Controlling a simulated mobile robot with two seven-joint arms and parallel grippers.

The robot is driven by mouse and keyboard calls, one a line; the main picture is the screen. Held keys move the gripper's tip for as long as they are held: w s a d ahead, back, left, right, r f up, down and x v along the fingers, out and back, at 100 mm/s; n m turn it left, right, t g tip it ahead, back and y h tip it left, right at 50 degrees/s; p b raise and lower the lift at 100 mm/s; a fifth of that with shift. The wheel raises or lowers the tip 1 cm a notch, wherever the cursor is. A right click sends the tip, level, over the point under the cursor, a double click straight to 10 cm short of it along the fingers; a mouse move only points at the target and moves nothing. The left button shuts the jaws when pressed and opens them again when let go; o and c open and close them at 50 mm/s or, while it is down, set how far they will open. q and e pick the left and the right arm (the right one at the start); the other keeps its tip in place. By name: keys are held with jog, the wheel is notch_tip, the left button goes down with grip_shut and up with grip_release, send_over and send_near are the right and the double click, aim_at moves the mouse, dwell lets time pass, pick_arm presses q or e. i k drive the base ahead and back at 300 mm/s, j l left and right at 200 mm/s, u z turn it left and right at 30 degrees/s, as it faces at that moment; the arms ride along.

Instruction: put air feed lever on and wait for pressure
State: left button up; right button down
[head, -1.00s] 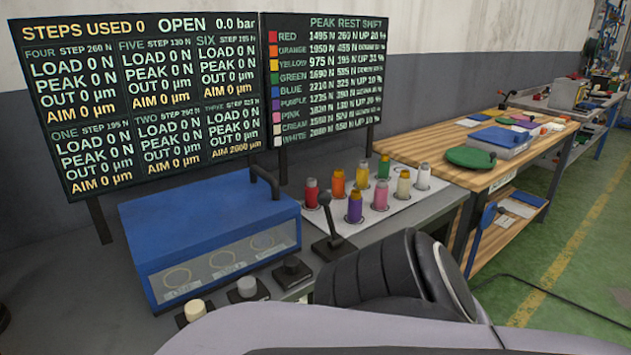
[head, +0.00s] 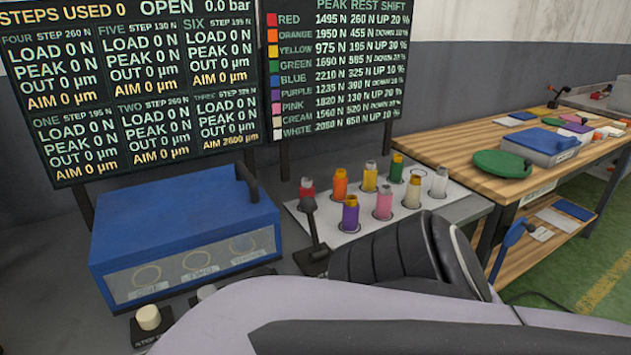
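The left board (head: 130,90) reads "OPEN" and "0.0 bar", with steps used 0 and loads at 0 N. My arm (head: 390,325) crosses the bottom of the view and its dark joint is in front of the lever, to the right. Neither gripper shows.
Several coloured plugs (head: 350,213) stand in a white plate (head: 428,207) behind the lever. A cream button (head: 148,317) is in front of the box. The right board (head: 335,75) lists colours. A wooden bench (head: 455,150) with a green disc (head: 502,163) stands at right.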

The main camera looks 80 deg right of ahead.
aim_at(308, 204)
jog(key=k+l, duration=0.35)
jog(key=l, duration=0.2)
jog(key=k+l, duration=0.35)
jog(key=l, duration=0.15)
jog(key=k+l, duration=0.4)
jog(key=l, duration=0.15)
